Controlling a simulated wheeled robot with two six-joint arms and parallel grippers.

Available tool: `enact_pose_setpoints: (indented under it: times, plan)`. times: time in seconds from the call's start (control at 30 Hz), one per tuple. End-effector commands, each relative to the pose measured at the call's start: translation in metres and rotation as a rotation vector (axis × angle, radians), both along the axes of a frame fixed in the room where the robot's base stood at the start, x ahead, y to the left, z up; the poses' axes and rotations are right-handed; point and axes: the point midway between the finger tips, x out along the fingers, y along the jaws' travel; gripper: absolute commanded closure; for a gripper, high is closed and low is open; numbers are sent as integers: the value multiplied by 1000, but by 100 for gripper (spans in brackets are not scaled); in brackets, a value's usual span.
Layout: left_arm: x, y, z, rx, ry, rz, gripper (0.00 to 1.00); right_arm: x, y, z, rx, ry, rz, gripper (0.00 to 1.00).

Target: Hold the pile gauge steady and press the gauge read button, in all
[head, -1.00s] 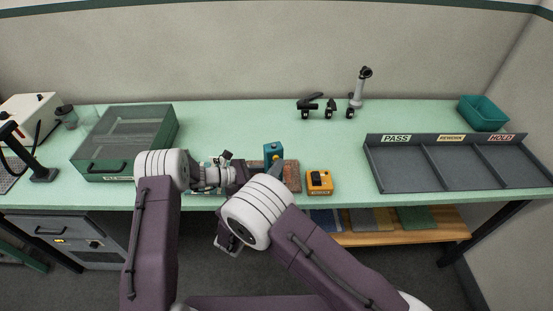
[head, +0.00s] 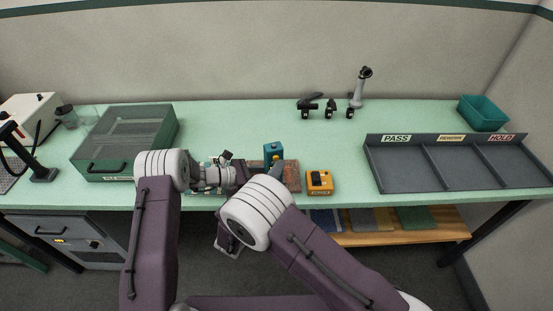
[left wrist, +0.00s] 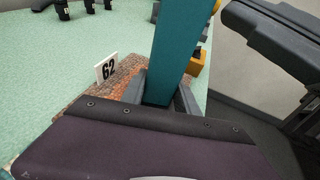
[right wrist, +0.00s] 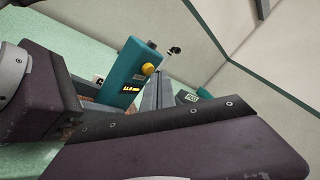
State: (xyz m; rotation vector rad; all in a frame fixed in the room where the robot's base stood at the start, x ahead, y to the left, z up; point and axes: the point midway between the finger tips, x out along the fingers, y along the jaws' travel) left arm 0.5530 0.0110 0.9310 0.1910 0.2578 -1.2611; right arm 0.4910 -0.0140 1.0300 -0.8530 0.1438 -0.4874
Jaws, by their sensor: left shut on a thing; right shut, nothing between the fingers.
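The teal pile gauge (head: 273,151) stands upright on the brown carpet sample (head: 292,176). My left gripper (head: 240,174) is shut on the gauge, whose teal body fills the upper middle of the left wrist view (left wrist: 172,50). In the right wrist view the gauge (right wrist: 125,68) shows a lit display (right wrist: 131,88) with small digits and a yellow round button (right wrist: 148,69). My right gripper (right wrist: 160,80) is shut and empty, its fingertips close beside the button. I cannot tell whether they touch it. In the head view my right arm partly hides the gauge's lower part.
An orange box (head: 319,183) with a black top sits right of the carpet sample. A grey sorting tray (head: 440,170) lies at right, a green lidded case (head: 125,140) at left.

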Motion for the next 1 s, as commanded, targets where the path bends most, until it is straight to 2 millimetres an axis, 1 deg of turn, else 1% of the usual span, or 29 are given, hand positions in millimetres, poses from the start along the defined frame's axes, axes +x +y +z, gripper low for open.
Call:
enact_pose_setpoints:
  times: [0.13,0.43,0.83,1.0]
  plan:
    - [0,0,0,0,1,-1,86,-7,-2,0,-1,0,1,100]
    - [0,0,0,0,1,0,86,-9,-3,0,-2,-1,0,100]
    - [0,0,0,0,1,0,86,-46,-14,0,-2,1,1,100]
    - [0,0,0,-1,2,1,86,-54,-18,0,-2,0,0,100]
